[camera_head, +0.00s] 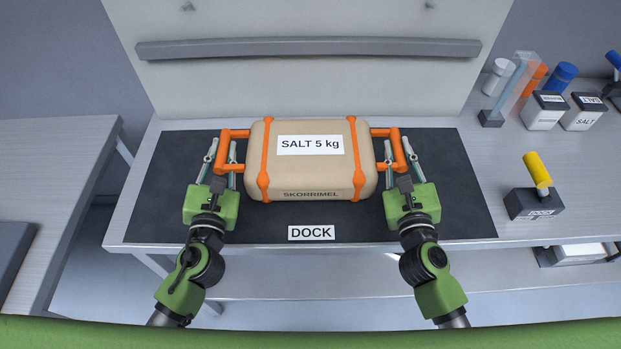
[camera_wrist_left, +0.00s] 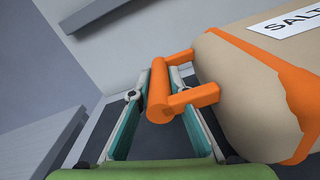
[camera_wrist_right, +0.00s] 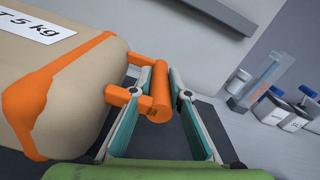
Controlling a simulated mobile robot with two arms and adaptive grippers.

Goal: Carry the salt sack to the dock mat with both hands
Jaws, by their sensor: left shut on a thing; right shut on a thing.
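The tan salt sack (camera_head: 310,175), labelled "SALT 5 kg", has orange straps and an orange handle at each end. It is over the dark dock mat (camera_head: 150,205), labelled "DOCK". I cannot tell whether it touches the mat. My left gripper (camera_head: 222,160) is shut on the left handle (camera_wrist_left: 160,92), which sits between its fingers in the left wrist view. My right gripper (camera_head: 402,162) is shut on the right handle (camera_wrist_right: 158,92), seen between its fingers in the right wrist view. The sack looks about level.
A grey rail (camera_head: 310,48) runs along the back panel. At the right stand a block with a yellow handle (camera_head: 538,170), white salt containers (camera_head: 544,110), a clear upright tube (camera_head: 512,88) and coloured-capped bottles (camera_head: 560,78). Another table (camera_head: 60,160) stands at the left across a gap.

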